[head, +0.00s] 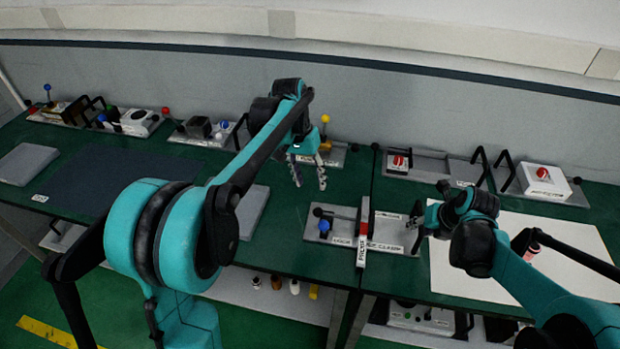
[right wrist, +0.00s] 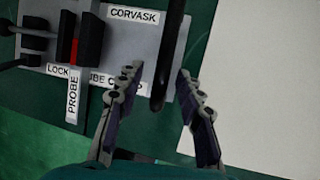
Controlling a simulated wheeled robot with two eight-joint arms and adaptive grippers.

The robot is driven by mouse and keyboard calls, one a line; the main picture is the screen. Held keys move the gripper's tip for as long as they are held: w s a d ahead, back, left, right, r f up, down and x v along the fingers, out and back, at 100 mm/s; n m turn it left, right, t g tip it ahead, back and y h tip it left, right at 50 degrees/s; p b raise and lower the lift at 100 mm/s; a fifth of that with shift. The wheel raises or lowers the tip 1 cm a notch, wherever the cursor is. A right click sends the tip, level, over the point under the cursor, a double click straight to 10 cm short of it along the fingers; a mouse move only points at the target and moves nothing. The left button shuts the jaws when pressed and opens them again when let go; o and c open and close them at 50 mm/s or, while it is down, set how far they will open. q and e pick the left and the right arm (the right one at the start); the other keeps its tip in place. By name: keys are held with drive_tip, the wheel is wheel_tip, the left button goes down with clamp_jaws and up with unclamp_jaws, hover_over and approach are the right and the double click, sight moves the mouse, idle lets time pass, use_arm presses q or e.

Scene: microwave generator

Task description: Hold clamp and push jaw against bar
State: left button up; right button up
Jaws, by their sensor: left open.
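The clamp (head: 342,226) is a grey plate with black parts and a blue knob (head: 323,226), on the green bench. A white bar (head: 362,240) labelled PROBE lies across it; in the right wrist view the bar (right wrist: 75,98) has a red section between two black jaw blocks (right wrist: 90,42). Whether the jaw touches the bar is unclear. My right gripper (head: 416,226) is at the clamp's right end. In its wrist view the fingers (right wrist: 158,75) are apart, with a black handle (right wrist: 166,55) between them. My left gripper (head: 308,178) is open and empty, above and left of the clamp.
A white sheet (head: 520,250) lies right of the clamp. Fixtures with handles and a red knob (head: 398,161) stand along the back, beside a white box (head: 543,181). A dark mat (head: 110,182) and a grey plate (head: 252,208) lie left.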

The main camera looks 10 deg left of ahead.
drive_tip(key=v, duration=1.2)
use_arm(q)
drive_tip(key=s+a+f+t, duration=0.1)
drive_tip(key=s+t, duration=0.1)
drive_tip(key=s, duration=0.5)
drive_tip(key=s+a+f+n+t+y+b, duration=0.1)
drive_tip(key=s+f+t, duration=0.1)
drive_tip(key=s, duration=0.6)
drive_tip(key=s+a+f+t+y+b, duration=0.1)
drive_tip(key=s+a+t, duration=0.1)
drive_tip(key=s, duration=0.5)
drive_tip(key=shift+s+f+n+t, duration=0.25)
drive_tip(key=shift+n+t, duration=0.15)
drive_tip(key=shift+t, duration=0.4)
use_arm(e)
drive_tip(key=s+a+f+m+t+h, duration=0.1)
drive_tip(key=s+f+m, duration=0.2)
drive_tip(key=m, duration=1.5)
drive_tip(key=s+a+f+m+t+h, duration=0.1)
drive_tip(key=s+f+m, duration=0.2)
drive_tip(key=s+m, duration=0.9)
drive_tip(key=m, duration=0.6)
drive_tip(key=shift+t, duration=0.4)
drive_tip(key=shift+f, duration=0.1)
